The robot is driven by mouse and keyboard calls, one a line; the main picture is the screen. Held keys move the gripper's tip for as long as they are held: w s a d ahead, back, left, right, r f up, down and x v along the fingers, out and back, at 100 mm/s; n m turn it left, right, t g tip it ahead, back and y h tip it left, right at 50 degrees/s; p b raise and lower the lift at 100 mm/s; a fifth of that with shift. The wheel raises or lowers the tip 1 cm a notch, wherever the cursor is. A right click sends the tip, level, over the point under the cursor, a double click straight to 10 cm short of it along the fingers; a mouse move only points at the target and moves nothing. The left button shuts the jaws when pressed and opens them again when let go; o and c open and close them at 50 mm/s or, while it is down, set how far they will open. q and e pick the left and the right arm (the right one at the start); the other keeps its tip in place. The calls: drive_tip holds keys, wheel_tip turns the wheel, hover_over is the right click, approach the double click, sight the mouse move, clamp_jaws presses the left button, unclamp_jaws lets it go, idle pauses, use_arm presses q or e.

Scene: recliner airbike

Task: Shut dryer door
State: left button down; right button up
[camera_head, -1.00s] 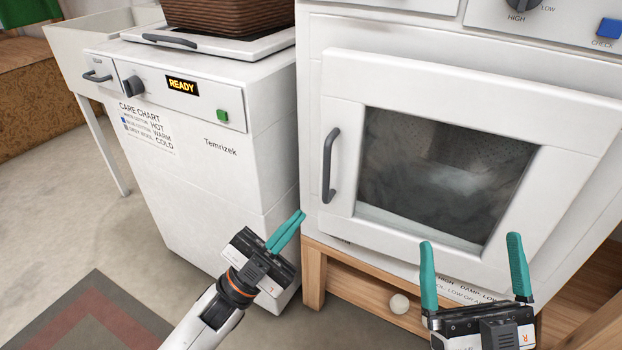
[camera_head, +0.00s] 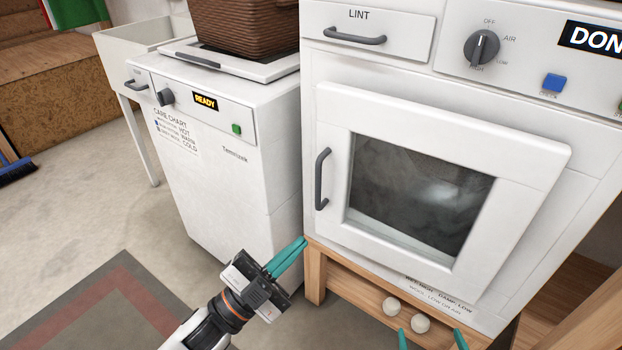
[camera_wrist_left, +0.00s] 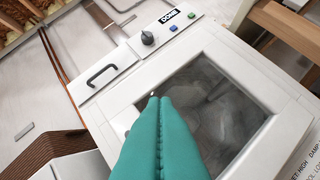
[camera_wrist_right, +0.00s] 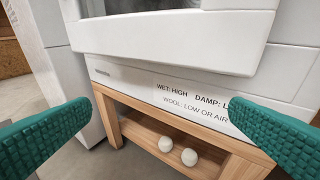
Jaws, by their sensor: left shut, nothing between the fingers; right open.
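The dryer door (camera_head: 515,180) is a white panel with a dark window (camera_head: 420,195) and a grey handle (camera_head: 322,178) on its left side. It lies nearly parallel to the dryer front; I cannot tell whether a small gap remains. Its lower edge (camera_wrist_right: 170,45) stands out from the front in the right wrist view. My left gripper (camera_head: 303,241) is shut and empty, below and left of the handle, with its teal fingers (camera_wrist_left: 160,125) across the door in the left wrist view. My right gripper (camera_head: 432,340) is open and empty, below the door; only its fingertips show in the head view.
A white washer (camera_head: 225,165) reading READY stands left, with a brown basket (camera_head: 245,28) on top. The dryer has a lint drawer (camera_head: 365,30) and a knob (camera_head: 481,48). Two pale balls (camera_wrist_right: 177,151) lie on the wooden stand (camera_wrist_right: 115,120) beneath it.

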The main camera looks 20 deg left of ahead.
use_arm(q)
drive_tip(key=w+a+m+g+y+p, duration=0.1)
drive_tip(key=w+a+m+g+p, duration=0.5)
drive_tip(key=a+m+p, duration=0.4)
drive_tip(key=w+d+m, duration=0.1)
drive_tip(key=w+d, duration=0.6)
drive_tip(key=w, duration=0.2)
drive_tip(key=shift+w+f+g+b, duration=0.25)
drive_tip(key=shift+g+b, duration=0.15)
drive_tip(key=shift+b, duration=0.05)
use_arm(e)
drive_tip(key=s+d+f+g+h, duration=0.1)
drive_tip(key=s+d+f+g, duration=0.1)
drive_tip(key=s+f+g, duration=0.2)
drive_tip(key=s+d+f+g+h, duration=0.1)
drive_tip(key=s+d+f+g, duration=0.2)
drive_tip(key=s+f, duration=0.7)
drive_tip(key=s+d+f+g+h, duration=0.1)
drive_tip(key=s+d+f+g, duration=0.2)
drive_tip(key=s+f+g, duration=0.3)
drive_tip(key=s+f, duration=0.2)
drive_tip(key=s, duration=0.2)
drive_tip(key=shift+m, duration=0.3)
use_arm(q)
drive_tip(key=shift+a, duration=0.1)
use_arm(e)
drive_tip(key=shift+s+f, duration=0.15)
